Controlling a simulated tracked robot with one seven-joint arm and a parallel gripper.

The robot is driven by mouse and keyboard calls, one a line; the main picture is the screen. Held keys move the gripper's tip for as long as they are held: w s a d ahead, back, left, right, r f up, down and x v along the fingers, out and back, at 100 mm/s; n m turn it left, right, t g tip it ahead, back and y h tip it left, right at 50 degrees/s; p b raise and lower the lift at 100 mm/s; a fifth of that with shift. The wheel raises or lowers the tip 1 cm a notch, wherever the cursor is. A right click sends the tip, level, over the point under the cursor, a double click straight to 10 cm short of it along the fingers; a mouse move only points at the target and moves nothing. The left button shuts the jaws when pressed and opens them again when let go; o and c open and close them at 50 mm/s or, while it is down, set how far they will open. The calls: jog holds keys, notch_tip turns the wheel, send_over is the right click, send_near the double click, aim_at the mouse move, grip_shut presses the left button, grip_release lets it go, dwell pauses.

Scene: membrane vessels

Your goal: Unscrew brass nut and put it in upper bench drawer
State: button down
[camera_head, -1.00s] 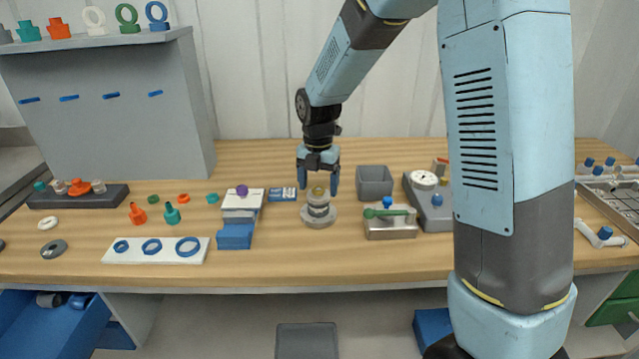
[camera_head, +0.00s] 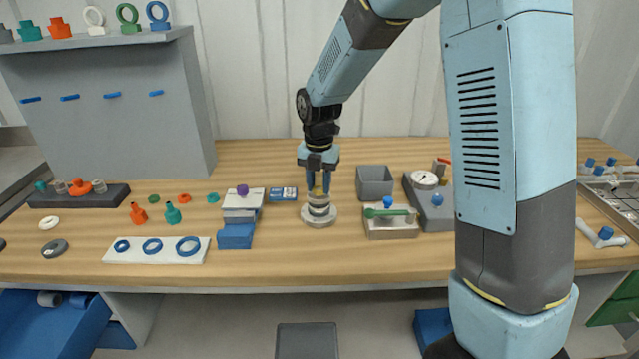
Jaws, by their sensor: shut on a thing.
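The brass nut (camera_head: 318,190) sits on top of a round metal vessel (camera_head: 319,216) that stands upright on the bench. The nut is small and partly hidden by the fingers. My gripper (camera_head: 318,195) points straight down over the vessel, shut on the brass nut with one finger on each side. At the lower left, below the bench top, an open blue drawer (camera_head: 45,328) holds a pale roll-like part. I cannot tell for sure whether this is the upper bench drawer.
A grey bin (camera_head: 374,182) and a metal block with a green-handled tool (camera_head: 391,225) stand right of the vessel. A blue and white stand (camera_head: 238,220) is on its left. A white plate with blue rings (camera_head: 156,250) lies further left. Bare wood lies in front of the vessel.

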jog(key=n, duration=0.5)
jog(key=shift+r+n, duration=0.1)
jog(key=shift+n, duration=1.9)
jog(key=shift+n, duration=1.2)
jog(key=shift+n, duration=0.5)
jog(key=shift+r, duration=0.15)
jog(key=shift+w+r, duration=0.15)
jog(key=shift+r, duration=1.4)
